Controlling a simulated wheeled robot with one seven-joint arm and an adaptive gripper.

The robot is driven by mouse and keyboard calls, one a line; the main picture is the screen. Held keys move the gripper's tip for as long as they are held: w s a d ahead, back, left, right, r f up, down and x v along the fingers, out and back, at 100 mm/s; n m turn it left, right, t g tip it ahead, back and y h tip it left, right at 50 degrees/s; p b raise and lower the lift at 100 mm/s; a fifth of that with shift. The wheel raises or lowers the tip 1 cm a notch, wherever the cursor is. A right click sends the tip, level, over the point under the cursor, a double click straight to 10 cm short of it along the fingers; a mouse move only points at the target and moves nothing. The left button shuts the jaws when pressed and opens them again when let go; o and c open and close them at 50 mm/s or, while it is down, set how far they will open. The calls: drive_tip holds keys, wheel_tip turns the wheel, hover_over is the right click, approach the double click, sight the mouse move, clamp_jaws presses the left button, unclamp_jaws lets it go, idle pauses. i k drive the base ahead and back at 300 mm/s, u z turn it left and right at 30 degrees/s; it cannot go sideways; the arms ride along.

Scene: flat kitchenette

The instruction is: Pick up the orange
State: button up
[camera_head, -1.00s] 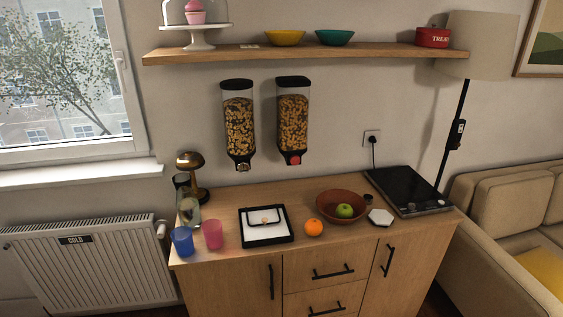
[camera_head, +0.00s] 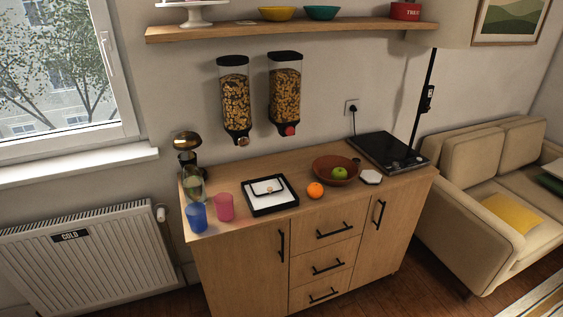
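The orange (camera_head: 315,190) sits on the wooden cabinet top (camera_head: 262,226), near its front edge. It is just in front of a brown bowl (camera_head: 322,174) that holds a green apple (camera_head: 339,173), and to the right of a black-framed white tray (camera_head: 284,203). My gripper is not in view.
A pink cup (camera_head: 224,207), a blue cup (camera_head: 197,217) and a brass lamp (camera_head: 187,141) stand at the left end. A white hexagonal piece (camera_head: 371,177) and a black cooktop (camera_head: 387,152) lie to the right. Two dispensers (camera_head: 285,95) hang above; a sofa (camera_head: 470,200) stands right.

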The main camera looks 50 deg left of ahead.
sight(315, 190)
drive_tip(key=u, duration=1.6)
